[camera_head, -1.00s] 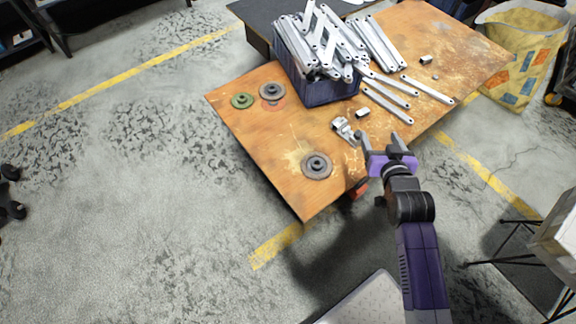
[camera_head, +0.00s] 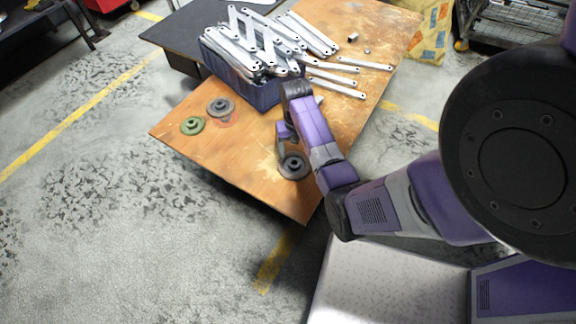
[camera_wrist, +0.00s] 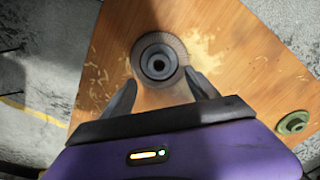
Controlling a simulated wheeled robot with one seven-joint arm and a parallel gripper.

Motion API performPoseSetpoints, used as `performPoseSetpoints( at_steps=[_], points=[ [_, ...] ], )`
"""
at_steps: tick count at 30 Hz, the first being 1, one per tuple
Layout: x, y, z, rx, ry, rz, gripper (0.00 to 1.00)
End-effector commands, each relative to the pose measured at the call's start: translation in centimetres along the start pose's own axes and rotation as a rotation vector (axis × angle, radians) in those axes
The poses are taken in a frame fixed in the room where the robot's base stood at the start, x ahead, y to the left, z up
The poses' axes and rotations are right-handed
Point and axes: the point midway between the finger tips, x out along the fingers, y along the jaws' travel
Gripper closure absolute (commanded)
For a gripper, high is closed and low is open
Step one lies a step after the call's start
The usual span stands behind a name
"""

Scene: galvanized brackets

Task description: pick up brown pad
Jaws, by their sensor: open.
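A round brown-grey pad with a dark raised hub (camera_head: 293,168) lies flat on the wooden tabletop near its front corner. In the wrist view the pad (camera_wrist: 157,60) shows a brownish bristly rim and sits between and just ahead of my fingertips. My gripper (camera_wrist: 158,80) is open and empty, pointing down over the pad, with one finger on each side. I cannot tell how high the fingertips are above it. In the head view my gripper (camera_head: 285,142) is partly hidden by my own arm and is just behind the pad.
A green pad (camera_head: 192,125) and another grey pad (camera_head: 220,107) lie to the left on the worn table (camera_head: 240,160). A dark blue crate (camera_head: 255,94) heaped with metal brackets stands behind my gripper. Loose brackets (camera_head: 338,80) lie to its right. The table's front corner is clear.

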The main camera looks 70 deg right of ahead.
Motion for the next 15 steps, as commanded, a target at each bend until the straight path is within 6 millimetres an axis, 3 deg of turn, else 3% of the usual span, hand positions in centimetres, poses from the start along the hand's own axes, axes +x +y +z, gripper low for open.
performPoseSetpoints(
  at_steps=[15],
  points=[
    [6.4, 0.1, 0.3, 0.002, 0.001, 0.0, 0.32]
  ],
)
